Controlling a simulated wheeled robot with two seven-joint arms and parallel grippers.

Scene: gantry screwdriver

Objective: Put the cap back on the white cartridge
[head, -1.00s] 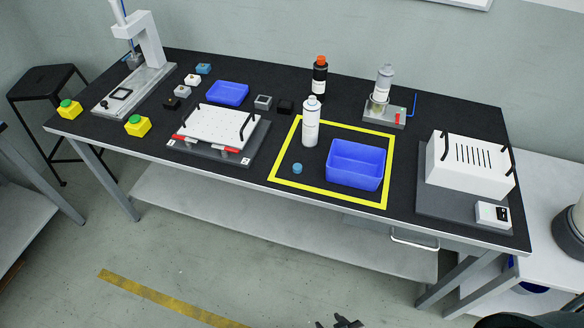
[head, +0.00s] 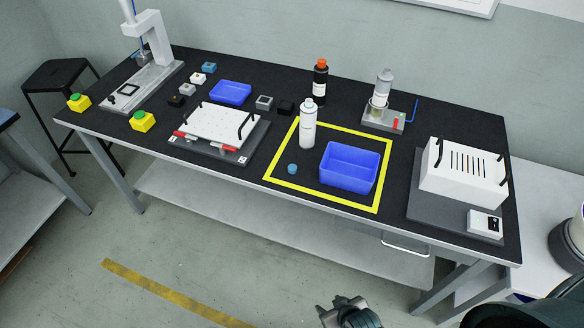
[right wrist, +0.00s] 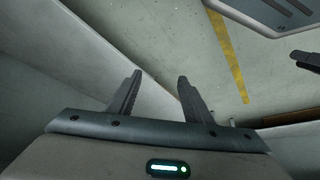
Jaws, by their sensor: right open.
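The white cartridge (head: 308,128) stands upright in the head view, near the left part of the back line of the yellow-outlined area. Its top shows a greyish neck with no blue cap on it. A small blue cap (head: 292,168) lies on the black table, in front of the cartridge and apart from it. My right gripper (head: 345,308) is low at the bottom of the head view, well in front of the table and away from both. In the right wrist view the right gripper (right wrist: 160,76) has its two fingers spread with nothing between them. My left gripper is not clearly seen.
A blue bin (head: 348,167) stands right of the cap inside the yellow outline (head: 318,201). A black bottle with orange cap (head: 320,80) and a fixture holding a grey-white bottle (head: 384,90) stand behind. A white box (head: 464,172) is at right. The table's front edge lies between gripper and cap.

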